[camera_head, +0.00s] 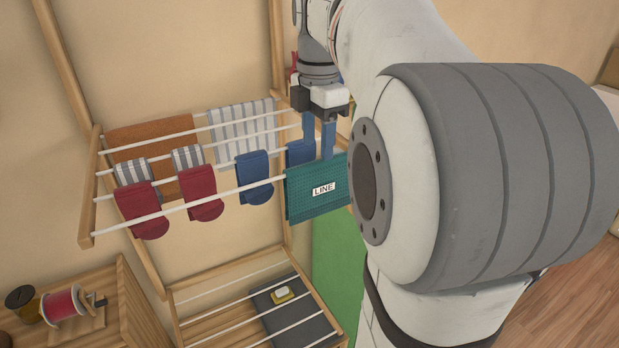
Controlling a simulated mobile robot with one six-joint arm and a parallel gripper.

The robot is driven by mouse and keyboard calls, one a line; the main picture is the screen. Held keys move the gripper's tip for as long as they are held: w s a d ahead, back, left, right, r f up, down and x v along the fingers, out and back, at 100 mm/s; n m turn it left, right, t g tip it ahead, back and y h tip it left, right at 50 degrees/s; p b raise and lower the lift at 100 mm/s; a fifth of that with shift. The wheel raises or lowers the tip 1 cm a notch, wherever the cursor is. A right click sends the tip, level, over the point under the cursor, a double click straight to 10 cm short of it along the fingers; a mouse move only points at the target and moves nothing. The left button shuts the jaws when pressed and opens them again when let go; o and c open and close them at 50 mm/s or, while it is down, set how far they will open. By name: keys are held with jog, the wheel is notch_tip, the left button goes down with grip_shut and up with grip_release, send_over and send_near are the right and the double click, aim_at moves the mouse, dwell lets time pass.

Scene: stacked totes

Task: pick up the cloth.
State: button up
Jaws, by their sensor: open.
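A teal cloth (317,190) with a white label reading "LINE" hangs folded over the front rail of the wooden drying rack, at its right end. Part of its right edge is hidden behind my arm. My gripper (318,148) points down at the top edge of this cloth, with its two blue fingers apart. The right finger overlaps the cloth's top edge in the picture. I cannot tell whether it touches the cloth. Nothing shows held between the fingers.
On the rack rails (190,211) hang red socks (201,194), blue socks (254,178), striped socks, an orange towel (150,137) and a striped towel (243,117). A lower slatted shelf holds a dark folded cloth (300,312) with a yellow item on it. A spool (62,306) stands at lower left.

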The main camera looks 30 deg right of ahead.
aim_at(321, 164)
jog(key=shift+d+f+p, duration=0.2)
jog(key=shift+f, duration=1.3)
jog(key=shift+d+f+p, duration=0.2)
jog(key=shift+f, duration=1.3)
grip_shut()
